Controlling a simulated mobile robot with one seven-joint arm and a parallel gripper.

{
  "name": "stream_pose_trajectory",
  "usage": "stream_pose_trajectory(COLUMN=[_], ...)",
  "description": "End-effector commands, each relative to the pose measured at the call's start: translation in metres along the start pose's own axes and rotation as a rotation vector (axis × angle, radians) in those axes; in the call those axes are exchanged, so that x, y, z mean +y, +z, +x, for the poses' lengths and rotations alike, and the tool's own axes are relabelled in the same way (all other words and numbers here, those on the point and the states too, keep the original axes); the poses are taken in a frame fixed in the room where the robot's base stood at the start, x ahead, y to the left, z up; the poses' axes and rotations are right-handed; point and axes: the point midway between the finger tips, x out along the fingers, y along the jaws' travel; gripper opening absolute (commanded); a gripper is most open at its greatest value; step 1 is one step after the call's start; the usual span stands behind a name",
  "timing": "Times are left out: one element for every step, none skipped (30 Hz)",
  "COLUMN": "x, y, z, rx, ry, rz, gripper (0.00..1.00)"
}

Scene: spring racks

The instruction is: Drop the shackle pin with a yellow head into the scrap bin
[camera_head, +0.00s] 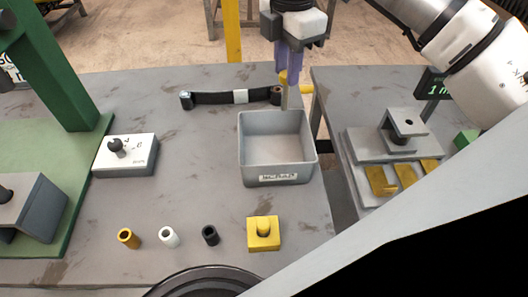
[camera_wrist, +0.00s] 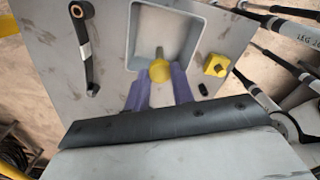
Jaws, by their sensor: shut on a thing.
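My gripper (camera_head: 289,68) is shut on the shackle pin (camera_head: 285,96), which has a yellow head and a grey shank. The pin hangs with its shank pointing down. In the wrist view the yellow head (camera_wrist: 160,71) sits between my two purple fingers. The scrap bin (camera_head: 277,180) is a grey open square box with a "SCRAP" label on its front. The lower end of the pin overlaps the bin's back rim in the head view. In the wrist view the bin (camera_wrist: 132,35) lies just beyond the pin, and its visible floor looks empty.
A yellow block (camera_head: 263,241), a black bushing (camera_head: 210,235), a white one (camera_head: 169,237) and an orange one (camera_head: 128,238) stand in front. A white box with a black knob (camera_head: 127,160) stands at left.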

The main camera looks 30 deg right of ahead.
Motion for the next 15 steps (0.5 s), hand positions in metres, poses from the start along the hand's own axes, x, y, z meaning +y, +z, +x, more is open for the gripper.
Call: stream_pose_trajectory(x=[0.0, 0.0, 0.0, 0.0, 0.0, 0.0, 0.0, 0.0, 0.0, 0.0, 0.0, 0.0, 0.0, 0.0, 0.0], y=[0.0, 0.0, 0.0, 0.0, 0.0, 0.0, 0.0, 0.0, 0.0, 0.0, 0.0, 0.0, 0.0, 0.0, 0.0], z=[0.001, 0.001, 0.003, 0.004, 0.005, 0.008, 0.011, 0.014, 0.018, 0.021, 0.025, 0.03, 0.033, 0.037, 0.042], rx=[0.0, 0.0, 0.0, 0.0, 0.0, 0.0, 0.0, 0.0, 0.0, 0.0, 0.0, 0.001, 0.001, 0.001, 0.001], ry=[0.0, 0.0, 0.0, 0.0, 0.0, 0.0, 0.0, 0.0, 0.0, 0.0, 0.0, 0.0, 0.0, 0.0, 0.0], rz=[0.0, 0.0, 0.0, 0.0, 0.0, 0.0, 0.0, 0.0, 0.0, 0.0, 0.0, 0.0, 0.0, 0.0, 0.0], gripper=[0.0, 0.0, 0.0, 0.0, 0.0, 0.0, 0.0, 0.0, 0.0, 0.0, 0.0, 0.0, 0.0, 0.0, 0.0])
